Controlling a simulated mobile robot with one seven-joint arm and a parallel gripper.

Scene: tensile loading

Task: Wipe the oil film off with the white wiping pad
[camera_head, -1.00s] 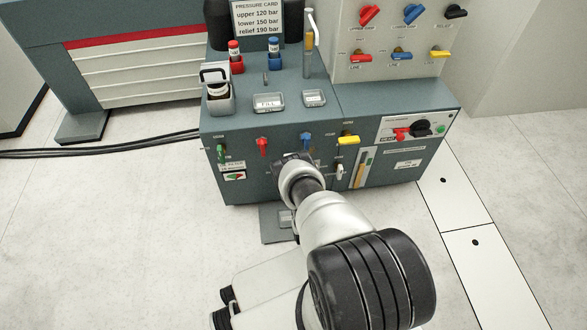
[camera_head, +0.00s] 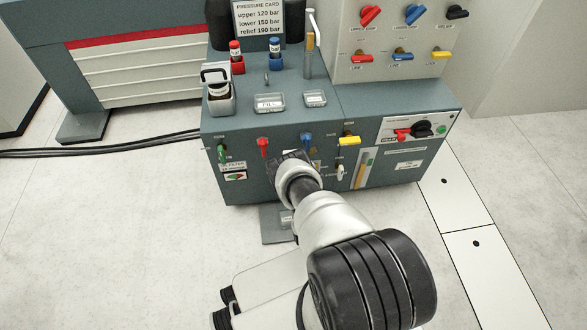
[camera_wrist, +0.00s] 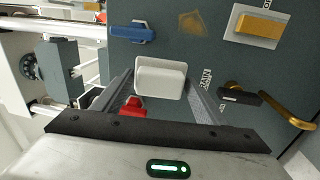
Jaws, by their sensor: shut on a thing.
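The white wiping pad (camera_wrist: 160,76) sits between my gripper's fingers in the wrist view. My gripper (camera_wrist: 162,88) is shut on it. The oil film (camera_wrist: 192,24) shows as a small brown smear on the dark panel, beyond the pad and slightly to its right. The pad looks apart from the smear; whether it touches the panel I cannot tell. In the head view my gripper (camera_head: 288,158) is at the cabinet's front face, below the red and blue levers. My own wrist hides most of the pad there.
Bottles and clear-lidded boxes stand on the cabinet top (camera_head: 350,95).

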